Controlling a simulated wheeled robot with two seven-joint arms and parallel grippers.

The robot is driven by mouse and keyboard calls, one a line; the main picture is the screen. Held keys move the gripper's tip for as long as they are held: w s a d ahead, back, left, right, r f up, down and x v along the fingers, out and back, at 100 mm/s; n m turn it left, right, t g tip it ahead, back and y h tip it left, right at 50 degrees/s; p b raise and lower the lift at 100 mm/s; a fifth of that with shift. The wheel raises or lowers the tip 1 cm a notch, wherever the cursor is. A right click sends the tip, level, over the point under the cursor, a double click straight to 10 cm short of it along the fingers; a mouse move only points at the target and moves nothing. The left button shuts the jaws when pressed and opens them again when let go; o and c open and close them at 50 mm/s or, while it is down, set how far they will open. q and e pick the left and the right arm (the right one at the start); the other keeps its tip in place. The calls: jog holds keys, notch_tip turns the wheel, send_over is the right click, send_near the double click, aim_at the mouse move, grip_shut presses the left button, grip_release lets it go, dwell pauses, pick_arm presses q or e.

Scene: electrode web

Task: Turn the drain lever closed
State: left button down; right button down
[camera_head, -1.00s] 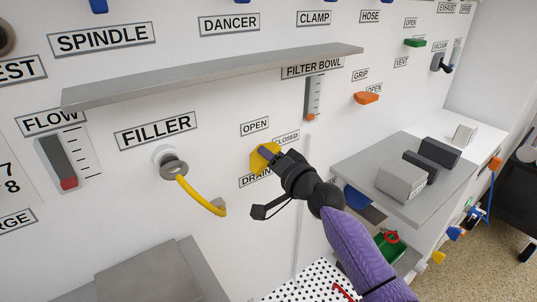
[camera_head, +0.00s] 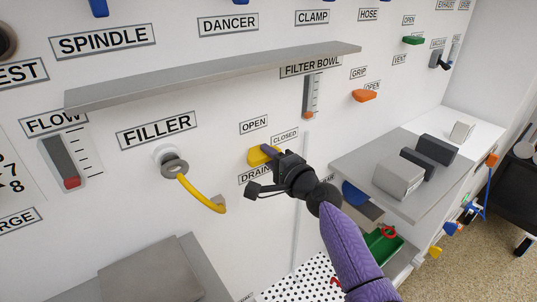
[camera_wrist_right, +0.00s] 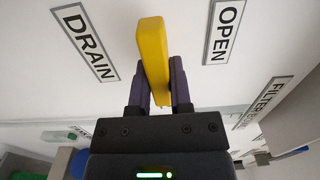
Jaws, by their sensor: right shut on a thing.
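The yellow drain lever (camera_head: 256,157) sticks out from the white wall panel, below the OPEN label (camera_head: 253,124) and to the lower left of the CLOSED label (camera_head: 284,136). The DRAIN label (camera_head: 255,174) is just under it. My right gripper (camera_head: 268,152) is shut on the lever, with its fingers hiding part of it. In the right wrist view the lever (camera_wrist_right: 152,50) is a long yellow bar between the two dark purple fingers (camera_wrist_right: 158,88). In the head view it looks nearly level. My left gripper is out of view.
A grey shelf (camera_head: 210,78) juts out above the lever. The filler port (camera_head: 172,165) with a yellow hose is to the left. On the right, a grey ledge (camera_head: 365,168) carries several blocks. A white perforated surface (camera_head: 290,290) lies below.

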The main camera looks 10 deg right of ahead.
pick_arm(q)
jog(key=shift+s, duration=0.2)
pick_arm(e)
jog(key=shift+f, duration=0.1)
jog(key=c, duration=0.8)
grip_release()
jog(key=shift+o, duration=1.2)
jog(key=shift+s+d, duration=0.1)
jog(key=shift+s, duration=0.1)
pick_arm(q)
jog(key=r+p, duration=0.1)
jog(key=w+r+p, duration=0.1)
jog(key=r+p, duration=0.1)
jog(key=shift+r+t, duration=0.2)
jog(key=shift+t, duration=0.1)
pick_arm(e)
jog(key=v, duration=0.9)
jog(key=shift+s+d, duration=0.1)
jog(key=shift+s, duration=0.15)
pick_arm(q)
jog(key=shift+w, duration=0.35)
